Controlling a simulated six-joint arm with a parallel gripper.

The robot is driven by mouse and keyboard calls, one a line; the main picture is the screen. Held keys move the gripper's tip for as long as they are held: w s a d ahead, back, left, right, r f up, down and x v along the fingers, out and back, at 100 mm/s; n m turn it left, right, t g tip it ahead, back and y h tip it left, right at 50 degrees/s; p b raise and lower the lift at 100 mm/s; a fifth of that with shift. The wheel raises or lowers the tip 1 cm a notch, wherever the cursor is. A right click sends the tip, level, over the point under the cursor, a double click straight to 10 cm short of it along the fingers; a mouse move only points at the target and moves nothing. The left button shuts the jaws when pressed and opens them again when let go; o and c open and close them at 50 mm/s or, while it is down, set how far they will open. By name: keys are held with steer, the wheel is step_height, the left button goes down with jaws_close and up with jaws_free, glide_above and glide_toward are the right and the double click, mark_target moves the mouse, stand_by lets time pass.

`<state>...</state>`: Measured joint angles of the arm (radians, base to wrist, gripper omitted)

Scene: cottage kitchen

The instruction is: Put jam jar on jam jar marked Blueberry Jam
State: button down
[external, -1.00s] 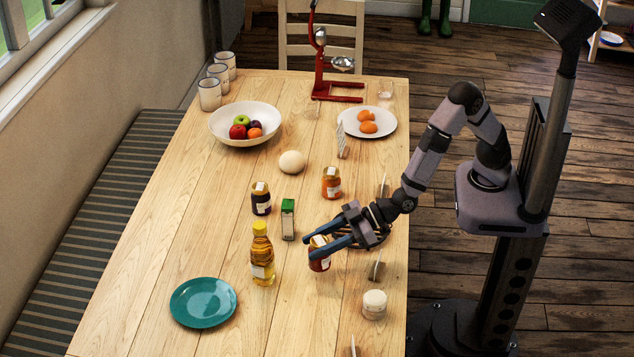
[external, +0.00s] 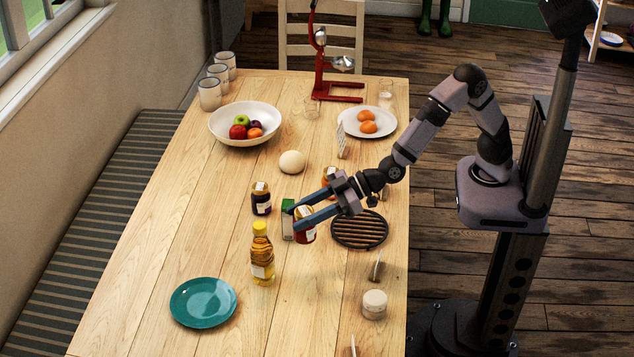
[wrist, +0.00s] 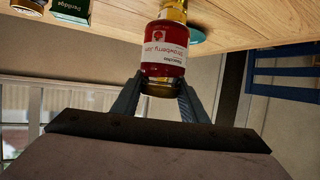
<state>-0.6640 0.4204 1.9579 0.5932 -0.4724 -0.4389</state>
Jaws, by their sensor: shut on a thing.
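My gripper (external: 297,222) is shut on a red jam jar (external: 305,230), held above the table near its middle. In the wrist view, the held jar (wrist: 164,48) has a label reading Strawberry Jam, and my fingers (wrist: 156,95) clasp its lower-looking end. A dark purple jam jar (external: 261,199) with a pale label stands upright on the table, left of my gripper and apart from it. Its label is too small to read in the external view. An orange jam jar (external: 329,177) stands behind my gripper, partly hidden by it.
A green-topped carton (external: 287,218) stands between the purple jar and my gripper, partly covered. A yellow-capped bottle (external: 262,262) is in front. A round black trivet (external: 360,229) lies right of the held jar. A dough ball (external: 292,162) and fruit bowl (external: 222,132) are behind.

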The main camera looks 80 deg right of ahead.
steer(key=w+d+r+m+h+p, duration=0.1)
steer(key=w+d+r+p, duration=0.25)
steer(key=w+d, duration=0.6)
steer(key=w+d+r+m+h+p, duration=0.15)
steer(key=w+d+r, duration=0.45)
steer(key=d, duration=0.7)
steer(key=shift+n+t+y, duration=0.35)
steer(key=shift+n+t, duration=0.05)
steer(key=shift+n, duration=0.05)
steer(key=shift+w+f+p, duration=0.2)
steer(key=shift+f+p, duration=0.05)
steer(key=shift+f, duration=1.65)
steer(key=shift+w+f+p, duration=0.15)
steer(key=shift+f+p, duration=0.1)
steer(key=shift+f, duration=1.65)
steer(key=shift+w+f+p, duration=0.2)
steer(key=shift+f+p, duration=0.05)
steer(key=shift+f, duration=1.65)
steer(key=shift+f, duration=0.1)
steer(key=shift+f, duration=0.15)
steer(key=c, duration=1.1)
jaws_free()
